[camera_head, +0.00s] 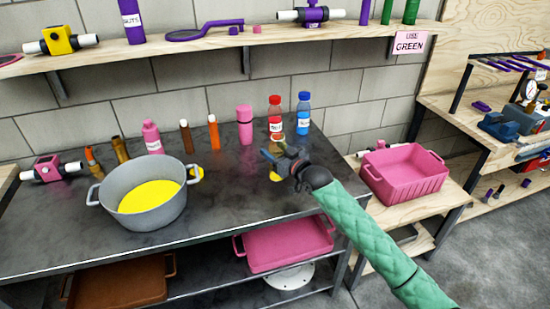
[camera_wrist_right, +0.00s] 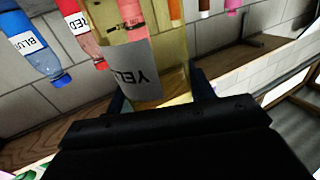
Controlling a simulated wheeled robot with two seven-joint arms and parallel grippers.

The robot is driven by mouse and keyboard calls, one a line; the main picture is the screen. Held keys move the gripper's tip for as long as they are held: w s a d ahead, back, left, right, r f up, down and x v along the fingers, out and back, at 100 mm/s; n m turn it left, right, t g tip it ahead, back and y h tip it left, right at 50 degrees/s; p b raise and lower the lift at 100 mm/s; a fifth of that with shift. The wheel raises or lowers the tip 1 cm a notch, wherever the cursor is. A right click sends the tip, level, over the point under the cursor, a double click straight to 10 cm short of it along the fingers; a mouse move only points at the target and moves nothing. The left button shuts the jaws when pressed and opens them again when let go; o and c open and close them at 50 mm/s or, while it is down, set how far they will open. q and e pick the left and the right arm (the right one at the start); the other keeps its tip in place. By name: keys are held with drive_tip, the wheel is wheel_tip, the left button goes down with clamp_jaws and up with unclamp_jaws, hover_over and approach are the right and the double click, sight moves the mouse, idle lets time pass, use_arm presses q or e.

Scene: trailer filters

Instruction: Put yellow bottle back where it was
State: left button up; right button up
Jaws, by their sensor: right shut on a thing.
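My right gripper (camera_head: 276,160) is over the right part of the dark bench. It is shut on the yellow bottle, which stands between the dark fingers in the wrist view (camera_wrist_right: 155,75), its label upside down there. In the head view the gripper hides most of the bottle, and a yellow patch of it (camera_head: 276,176) shows below the fingers. I cannot tell whether it touches the bench. The red bottle (camera_head: 275,106) and blue bottle (camera_head: 303,114) stand behind it. My left gripper is not in view.
A grey pot (camera_head: 171,208) with yellow contents stands on the dark bench (camera_head: 228,200) at left. A pink bottle (camera_head: 245,124) and several small items line the back. A pink crate (camera_head: 405,182) is on the right-hand wooden table. The bench between pot and gripper is clear.

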drive_tip(key=shift+f, duration=0.6)
drive_tip(key=shift+f+p, duration=0.35)
drive_tip(key=shift+f, duration=0.65)
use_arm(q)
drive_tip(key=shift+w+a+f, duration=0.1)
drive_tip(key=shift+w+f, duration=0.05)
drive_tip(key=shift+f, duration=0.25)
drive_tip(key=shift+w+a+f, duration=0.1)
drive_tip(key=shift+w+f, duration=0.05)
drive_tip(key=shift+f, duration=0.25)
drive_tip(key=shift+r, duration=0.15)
use_arm(e)
drive_tip(key=shift+f, duration=0.15)
drive_tip(key=o, duration=0.9)
drive_tip(key=shift+c, duration=0.2)
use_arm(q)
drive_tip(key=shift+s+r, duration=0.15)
use_arm(e)
drive_tip(key=o, duration=0.3)
